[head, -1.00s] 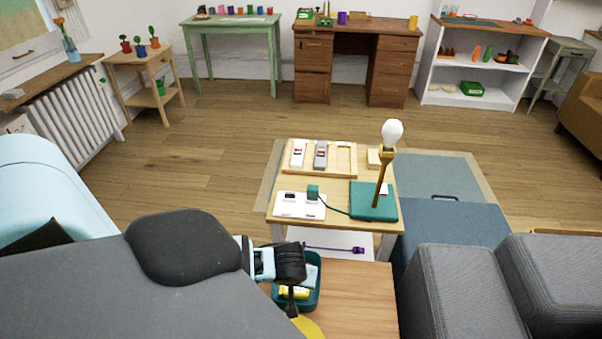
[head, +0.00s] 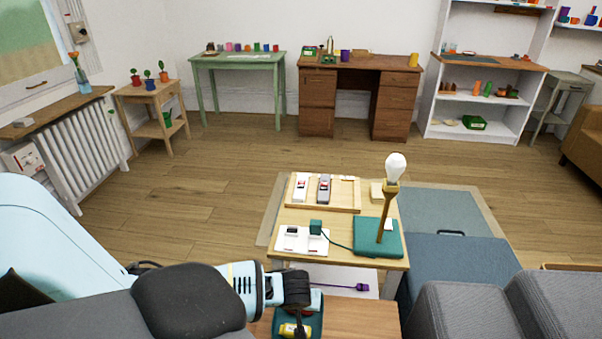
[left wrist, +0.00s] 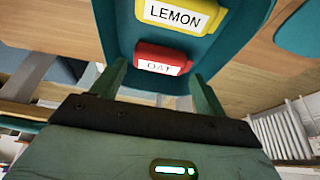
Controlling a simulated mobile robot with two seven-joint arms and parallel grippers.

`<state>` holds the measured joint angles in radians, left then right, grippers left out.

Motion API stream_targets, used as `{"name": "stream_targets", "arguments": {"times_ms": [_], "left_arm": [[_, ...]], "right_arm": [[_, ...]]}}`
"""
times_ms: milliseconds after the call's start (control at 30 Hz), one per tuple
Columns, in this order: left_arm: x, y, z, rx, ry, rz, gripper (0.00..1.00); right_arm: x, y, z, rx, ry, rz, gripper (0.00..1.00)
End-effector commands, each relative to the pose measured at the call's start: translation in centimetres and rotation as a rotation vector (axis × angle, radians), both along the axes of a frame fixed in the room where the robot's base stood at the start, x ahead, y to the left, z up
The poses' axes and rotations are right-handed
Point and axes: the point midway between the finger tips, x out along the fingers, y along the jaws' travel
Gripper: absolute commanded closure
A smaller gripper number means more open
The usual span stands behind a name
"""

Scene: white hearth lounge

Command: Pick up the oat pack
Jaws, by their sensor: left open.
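The oat pack (left wrist: 162,58) is a red pack with a white label reading OAT, in the left wrist view. It lies in a teal tray (left wrist: 125,40) beside a yellow pack labelled LEMON (left wrist: 180,14). My right gripper is not in view.
The tray stands on a wooden surface (head: 362,318). Beyond it a small table (head: 400,264) holds a lamp (head: 390,200), a wooden tray (head: 352,192) and a white plate. Grey cushioned seats (head: 460,308) are to the right. Open floor lies beyond.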

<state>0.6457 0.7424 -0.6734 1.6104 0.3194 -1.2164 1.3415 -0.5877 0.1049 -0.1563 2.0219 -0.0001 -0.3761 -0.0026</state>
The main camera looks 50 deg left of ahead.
Motion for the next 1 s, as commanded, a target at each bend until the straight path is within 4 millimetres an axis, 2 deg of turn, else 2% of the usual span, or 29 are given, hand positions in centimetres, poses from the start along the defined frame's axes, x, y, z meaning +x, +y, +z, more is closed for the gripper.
{"name": "stream_targets", "arguments": {"times_ms": [33, 200, 500, 533, 733, 1000], "left_arm": [[0.2, 0.2, -1.0, 0.001, 0.003, 0.001, 0.26], [0.9, 0.7, -2.8, -0.001, 0.002, 0.000, 0.26], [1.1, 0.8, -3.1, -0.001, 0.000, -0.001, 0.26], [1.1, 0.8, -3.1, -0.001, 0.000, -0.001, 0.28], [1.1, 0.8, -3.1, -0.001, 0.000, 0.000, 0.54], [1.1, 0.8, -2.8, -0.001, -0.001, 0.000, 0.55]], "right_arm": [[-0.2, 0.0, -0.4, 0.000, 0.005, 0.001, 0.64], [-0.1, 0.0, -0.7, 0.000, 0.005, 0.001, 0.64], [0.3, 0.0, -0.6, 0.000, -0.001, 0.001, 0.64], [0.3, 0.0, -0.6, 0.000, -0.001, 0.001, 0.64], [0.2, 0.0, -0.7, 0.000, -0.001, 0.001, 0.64], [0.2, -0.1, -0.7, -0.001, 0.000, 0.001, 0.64]]}}
